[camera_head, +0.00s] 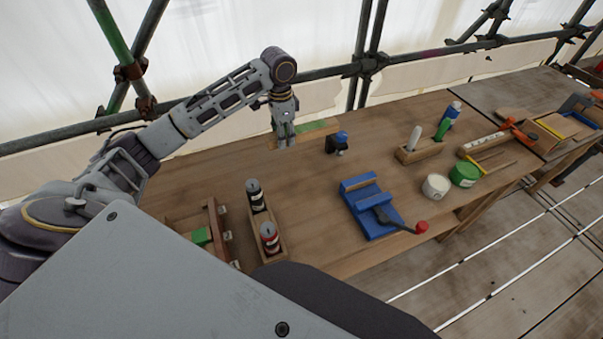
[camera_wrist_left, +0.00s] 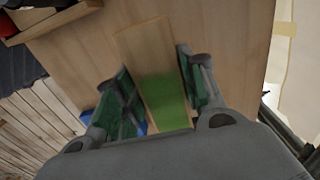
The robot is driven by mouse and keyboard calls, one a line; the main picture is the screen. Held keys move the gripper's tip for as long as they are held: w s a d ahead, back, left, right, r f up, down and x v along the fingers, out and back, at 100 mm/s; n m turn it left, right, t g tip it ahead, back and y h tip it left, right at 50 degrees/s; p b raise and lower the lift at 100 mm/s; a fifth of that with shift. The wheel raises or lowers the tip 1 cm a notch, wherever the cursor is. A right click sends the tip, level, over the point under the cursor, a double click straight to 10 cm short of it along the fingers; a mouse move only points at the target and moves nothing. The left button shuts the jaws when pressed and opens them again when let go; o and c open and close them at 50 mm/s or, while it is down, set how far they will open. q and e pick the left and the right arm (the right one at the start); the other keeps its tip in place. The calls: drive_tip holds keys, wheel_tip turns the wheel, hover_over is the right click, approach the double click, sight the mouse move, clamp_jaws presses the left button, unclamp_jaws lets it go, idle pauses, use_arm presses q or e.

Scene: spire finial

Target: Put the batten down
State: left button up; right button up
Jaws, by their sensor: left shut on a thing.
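The batten (camera_head: 312,127) is a flat pale wooden strip with a green patch, at the far edge of the workbench in the head view. My left gripper (camera_head: 285,143) points down over it and is shut on it. In the left wrist view, the batten (camera_wrist_left: 152,62) runs between the two green-padded fingers, its green patch near the palm. I cannot tell whether its underside touches the bench. My right gripper is not in view.
On the workbench (camera_head: 350,255) stand a blue vise (camera_head: 366,208), a small black-and-blue tool (camera_head: 337,143), a wooden tray with two cans (camera_head: 264,222), and white (camera_head: 436,187) and green tubs (camera_head: 465,174). Scaffold poles run behind. Bare wood lies left of the vise.

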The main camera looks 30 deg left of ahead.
use_arm(q)
drive_tip(key=shift+f, duration=0.15)
hover_over(286, 178)
wheel_tip(286, 178, down, 13)
drive_tip(key=shift+w+f, duration=0.1)
idle(0.4)
drive_tip(key=shift+f, duration=0.1)
drive_tip(key=shift+f, duration=2.15)
drive_tip(key=shift+f+p, duration=0.1)
drive_tip(key=shift+p, duration=0.2)
drive_tip(key=o, duration=1.1)
wheel_tip(286, 178, up, 12)
drive_tip(key=shift+r, duration=0.1)
